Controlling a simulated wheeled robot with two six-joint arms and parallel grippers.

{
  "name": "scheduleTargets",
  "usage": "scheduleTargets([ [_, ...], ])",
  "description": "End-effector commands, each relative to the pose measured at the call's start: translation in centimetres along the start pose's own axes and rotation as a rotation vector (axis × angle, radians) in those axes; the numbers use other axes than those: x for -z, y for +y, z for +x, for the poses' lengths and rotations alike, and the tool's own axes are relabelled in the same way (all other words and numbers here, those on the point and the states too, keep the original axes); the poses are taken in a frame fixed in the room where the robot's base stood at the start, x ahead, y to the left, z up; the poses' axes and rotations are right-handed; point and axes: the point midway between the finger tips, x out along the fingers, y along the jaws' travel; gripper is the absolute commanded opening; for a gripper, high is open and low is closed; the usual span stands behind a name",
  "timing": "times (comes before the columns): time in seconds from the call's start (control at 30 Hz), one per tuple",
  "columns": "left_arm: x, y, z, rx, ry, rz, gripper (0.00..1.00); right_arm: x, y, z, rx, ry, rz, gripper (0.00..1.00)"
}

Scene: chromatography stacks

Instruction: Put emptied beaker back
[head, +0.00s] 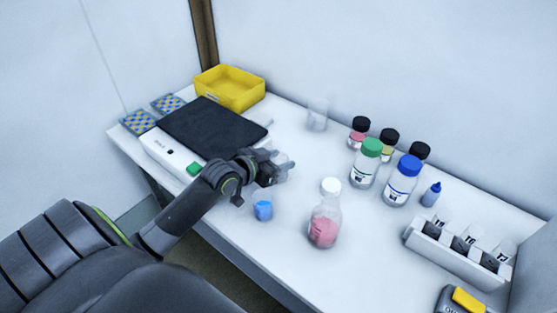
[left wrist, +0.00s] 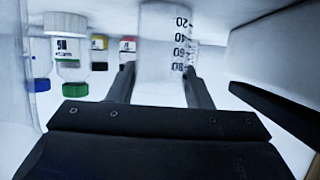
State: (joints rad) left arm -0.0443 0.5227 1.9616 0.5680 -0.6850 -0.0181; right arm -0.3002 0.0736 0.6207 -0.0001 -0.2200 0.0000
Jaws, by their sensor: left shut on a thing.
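My left gripper (head: 280,168) is shut on a clear beaker (left wrist: 165,50) with graduation marks. The beaker is between the fingers in the left wrist view, where the picture is upside down; the beaker itself looks upright and seems to hold no coloured liquid. In the head view it is faint and mostly hidden by the gripper. Another clear beaker (head: 317,114) stands at the back of the table. A small vessel with blue contents (head: 263,209) stands just in front of the gripper. My right gripper is not in view.
A black-topped device (head: 212,128) is left of the gripper, with a yellow bin (head: 230,88) behind. A white-capped flask with pink contents (head: 323,228), a green-capped bottle (head: 365,165) and a blue-capped bottle (head: 401,182) stand right. A vial rack (head: 455,262) is farther right.

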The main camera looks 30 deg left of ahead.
Motion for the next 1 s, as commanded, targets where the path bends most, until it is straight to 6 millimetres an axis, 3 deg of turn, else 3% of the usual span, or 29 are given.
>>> scheduleTargets([
  [0.13, -0.3, 0.0, 0.2, 0.000, 0.000, 0.000, 0.22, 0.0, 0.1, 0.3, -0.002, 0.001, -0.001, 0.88],
  [0.17, -0.2, 0.0, 0.1, 0.000, 0.000, 0.000, 0.49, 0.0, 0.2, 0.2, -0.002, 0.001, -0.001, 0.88],
  [0.3, -0.2, 0.0, 0.1, 0.000, 0.000, 0.000, 0.67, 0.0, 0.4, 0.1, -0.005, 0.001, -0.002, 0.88],
  [0.67, 0.2, 0.0, -0.2, 0.000, 0.000, 0.002, 0.67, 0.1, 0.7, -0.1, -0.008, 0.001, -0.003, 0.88],
  [0.77, 0.0, -0.1, -1.3, 0.001, -0.002, 0.004, 0.67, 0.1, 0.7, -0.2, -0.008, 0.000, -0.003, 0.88],
  [1.0, 0.1, 0.0, -6.2, 0.000, -0.004, 0.007, 0.67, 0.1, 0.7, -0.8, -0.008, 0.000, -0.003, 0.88],
])
